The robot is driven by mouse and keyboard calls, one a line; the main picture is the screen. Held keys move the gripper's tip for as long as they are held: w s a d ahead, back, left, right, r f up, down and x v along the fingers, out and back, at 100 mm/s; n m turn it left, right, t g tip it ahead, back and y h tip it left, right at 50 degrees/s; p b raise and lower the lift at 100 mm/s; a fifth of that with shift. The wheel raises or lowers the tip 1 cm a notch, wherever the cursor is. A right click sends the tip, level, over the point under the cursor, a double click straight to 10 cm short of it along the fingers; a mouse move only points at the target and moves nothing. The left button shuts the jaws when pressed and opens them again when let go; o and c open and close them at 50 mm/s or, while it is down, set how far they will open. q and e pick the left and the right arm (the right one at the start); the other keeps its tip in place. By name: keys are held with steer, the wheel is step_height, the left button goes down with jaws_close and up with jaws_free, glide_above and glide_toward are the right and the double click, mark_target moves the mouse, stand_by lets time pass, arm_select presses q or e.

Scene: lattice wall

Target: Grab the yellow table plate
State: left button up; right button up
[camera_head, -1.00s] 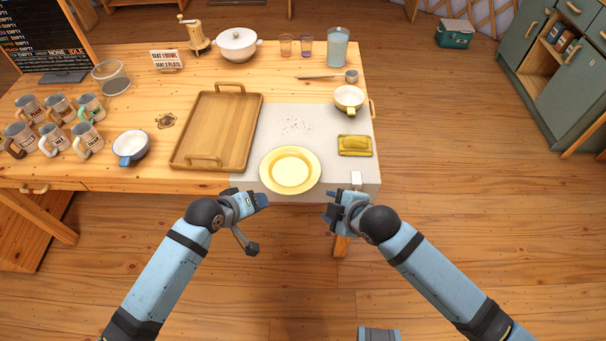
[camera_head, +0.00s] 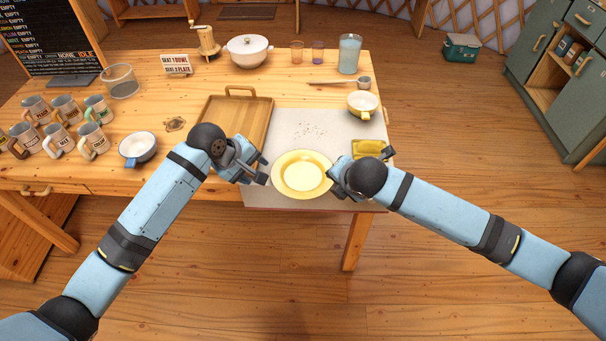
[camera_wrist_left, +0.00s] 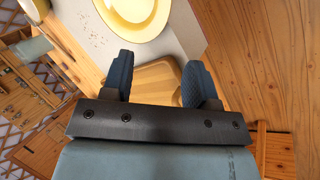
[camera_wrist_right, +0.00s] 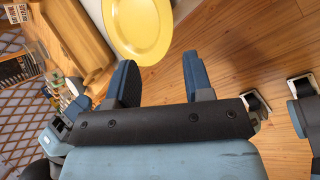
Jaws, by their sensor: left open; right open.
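The yellow plate (camera_head: 301,175) lies on the grey mat near the table's front edge. It also shows at the top of the left wrist view (camera_wrist_left: 138,14) and the top of the right wrist view (camera_wrist_right: 142,30). My left gripper (camera_head: 262,172) is open beside the plate's left rim, over the mat by the tray; its fingers show in the left wrist view (camera_wrist_left: 160,80). My right gripper (camera_head: 335,178) is at the plate's right rim, its fingertips partly hidden by its own wrist. In the right wrist view (camera_wrist_right: 158,75) its fingers are apart with nothing between them.
A wooden tray (camera_head: 240,115) lies left of the plate, partly behind my left gripper. A yellow sponge-like block (camera_head: 367,149) and a yellow-rimmed bowl (camera_head: 362,104) sit to the right. A blue-handled bowl (camera_head: 137,148) and several mugs stand left.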

mark_target(325, 182)
arm_select(q)
steer(key=x, duration=1.3)
steer(key=shift+w+f, duration=0.1)
steer(key=shift+f, duration=0.1)
arm_select(e)
steer(key=x, duration=1.3)
steer(key=shift+w+f, duration=0.15)
arm_select(q)
steer(key=c, duration=0.9)
arm_select(e)
jaws_close()
arm_select(q)
steer(key=shift+r, duration=0.1)
jaws_close()
steer(key=shift+d, duration=0.1)
arm_select(e)
steer(key=shift+a, duration=0.1)
